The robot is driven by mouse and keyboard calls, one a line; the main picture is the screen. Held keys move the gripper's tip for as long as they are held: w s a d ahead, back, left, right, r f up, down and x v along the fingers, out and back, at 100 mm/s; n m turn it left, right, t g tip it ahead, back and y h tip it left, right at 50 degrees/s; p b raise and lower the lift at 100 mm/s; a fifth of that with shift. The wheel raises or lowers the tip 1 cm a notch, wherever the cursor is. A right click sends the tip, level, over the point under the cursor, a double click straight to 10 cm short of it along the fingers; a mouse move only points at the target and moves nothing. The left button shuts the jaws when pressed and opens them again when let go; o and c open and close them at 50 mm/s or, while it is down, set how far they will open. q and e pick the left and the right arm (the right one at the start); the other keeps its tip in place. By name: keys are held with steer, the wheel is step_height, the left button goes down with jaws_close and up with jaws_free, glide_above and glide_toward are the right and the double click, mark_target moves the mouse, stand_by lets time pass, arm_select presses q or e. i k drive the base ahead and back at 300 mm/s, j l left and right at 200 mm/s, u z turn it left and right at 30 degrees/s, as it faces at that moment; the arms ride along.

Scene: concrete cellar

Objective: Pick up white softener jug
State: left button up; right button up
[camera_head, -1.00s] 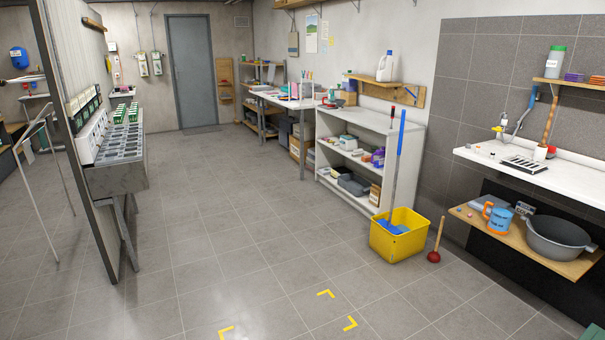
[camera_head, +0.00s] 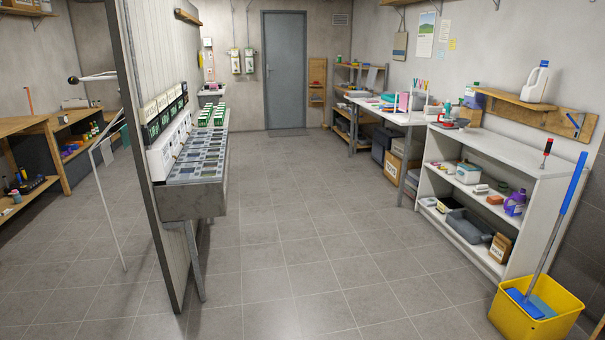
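The white softener jug (camera_head: 535,82) stands upright on a small wooden wall shelf (camera_head: 508,98) at the upper right of the head view. The shelf is fixed to the wall above the white shelving unit. Neither of my grippers shows in this view, and the jug stands free.
The white shelving unit (camera_head: 512,166) stands below the jug. A yellow bucket (camera_head: 537,312) with a blue-handled mop stands before its near end. A grey partition (camera_head: 146,130) with a control console (camera_head: 192,203) rises left. The tiled floor (camera_head: 290,250) between is clear.

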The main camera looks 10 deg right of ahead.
mark_target(533, 92)
steer(key=i+l+z, duration=0.15)
steer(key=i+z, duration=0.15)
steer(key=i, duration=0.3)
steer(key=i+z, duration=0.35)
steer(key=i, duration=0.2)
steer(key=i+j+z, duration=0.1)
steer(key=i+z, duration=0.2)
steer(key=i, duration=0.3)
steer(key=i+j+z, duration=0.3)
steer(key=i, duration=0.25)
steer(key=i+z, duration=0.1)
steer(key=i, duration=0.8)
steer(key=i+z, duration=0.15)
steer(key=i, duration=0.75)
steer(key=i+j+z, duration=0.1)
steer(key=i, duration=0.8)
